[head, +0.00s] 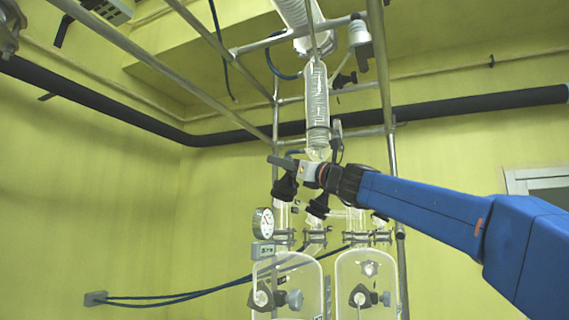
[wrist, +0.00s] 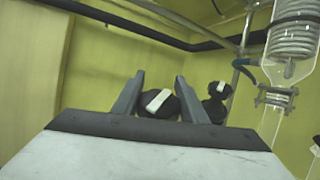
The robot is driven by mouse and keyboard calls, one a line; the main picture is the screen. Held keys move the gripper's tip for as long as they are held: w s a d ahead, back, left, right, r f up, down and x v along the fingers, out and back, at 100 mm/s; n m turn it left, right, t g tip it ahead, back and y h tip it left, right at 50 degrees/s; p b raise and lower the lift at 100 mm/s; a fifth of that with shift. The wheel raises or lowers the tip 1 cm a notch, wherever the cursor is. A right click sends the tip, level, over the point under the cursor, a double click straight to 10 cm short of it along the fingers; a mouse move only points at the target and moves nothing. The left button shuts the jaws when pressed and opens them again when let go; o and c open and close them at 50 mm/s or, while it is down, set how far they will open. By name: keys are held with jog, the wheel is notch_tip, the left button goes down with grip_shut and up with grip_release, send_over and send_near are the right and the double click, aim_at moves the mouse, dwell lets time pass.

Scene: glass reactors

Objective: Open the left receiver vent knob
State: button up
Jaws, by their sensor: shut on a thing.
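My gripper (head: 284,163) is above the left glass receiver (head: 286,262) in the head view. In the wrist view my gripper (wrist: 159,77) has its two grey fingers on either side of a black knob with a white bar (wrist: 157,101), and it is shut on this knob. The same black knob (head: 285,187) shows just under my gripper in the head view, partly covered by it. In the wrist view the white bar lies tilted. A second black knob with a white mark (wrist: 217,102) stands just right of the fingers, apart from them.
A coiled glass condenser (head: 316,95) hangs right behind my gripper. The right glass receiver (head: 352,262) stands beside the left one. A pressure gauge (head: 263,221) is at the left. A metal frame post (head: 385,90) rises behind my arm. The space left of the frame is open.

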jog(key=n+g+y, duration=0.1)
jog(key=n+g, duration=0.1)
jog(key=g, duration=0.1)
jog(key=n+g+y, duration=0.1)
jog(key=n+g, duration=0.2)
jog(key=s+n+g+y, duration=0.1)
jog(key=n+g, duration=0.1)
jog(key=g, duration=0.1)
jog(key=shift+s+a+f+n+g+y, duration=0.1)
jog(key=shift+a+f+n+g+y, duration=0.2)
jog(key=shift+a+n, duration=0.1)
jog(key=shift+s+f+n+g+h, duration=0.1)
jog(key=shift+s+n+g+h, duration=0.1)
jog(key=shift+n+g, duration=0.75)
jog(key=shift+s+n+g+h, duration=0.25)
jog(key=shift+n+g, duration=0.45)
jog(key=shift+g, duration=0.5)
jog(key=shift+s+f+n+g+h, duration=0.1)
jog(key=shift+s+n+g+h, duration=0.1)
jog(key=shift+n+g, duration=0.75)
jog(key=shift+s+n+g, duration=0.15)
jog(key=shift+n+g, duration=0.15)
jog(key=shift+g, duration=0.3)
jog(key=o, duration=1.1)
jog(key=shift+c, duration=0.2)
jog(key=shift+r+m+t, duration=0.15)
jog(key=shift+m+t, duration=0.25)
jog(key=shift+t, duration=0.1)
